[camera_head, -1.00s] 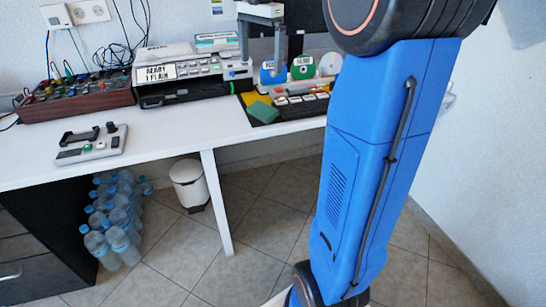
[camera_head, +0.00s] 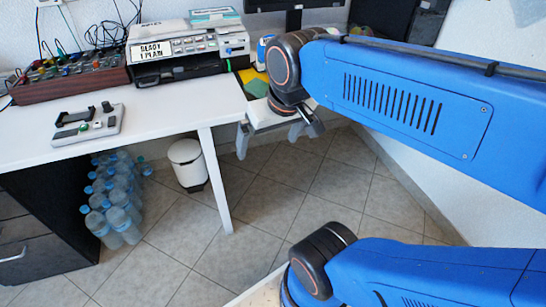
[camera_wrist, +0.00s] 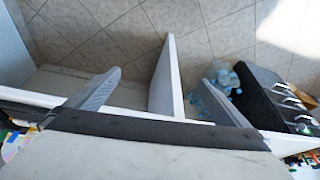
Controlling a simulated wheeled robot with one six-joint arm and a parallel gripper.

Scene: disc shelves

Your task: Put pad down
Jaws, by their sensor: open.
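A green pad (camera_head: 257,88) lies flat on the white desk, overlapping a yellow pad (camera_head: 247,75) at the desk's right part. I cannot tell which one the task names. My gripper (camera_head: 269,145) is in front of the desk's front edge, nearer the camera than the pads. Its two grey fingers point down, spread apart and empty. In the wrist view my gripper (camera_wrist: 160,82) is also open, with only the floor and the desk's side between its fingers. My arm hides most of the disc area behind it.
The white desk (camera_head: 170,120) holds a labelled machine (camera_head: 190,47), a cable mixer box (camera_head: 70,80) and a small control panel (camera_head: 88,125). Below are bottles (camera_head: 118,200) and a white bin (camera_head: 188,165). The tiled floor right of the desk leg is clear.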

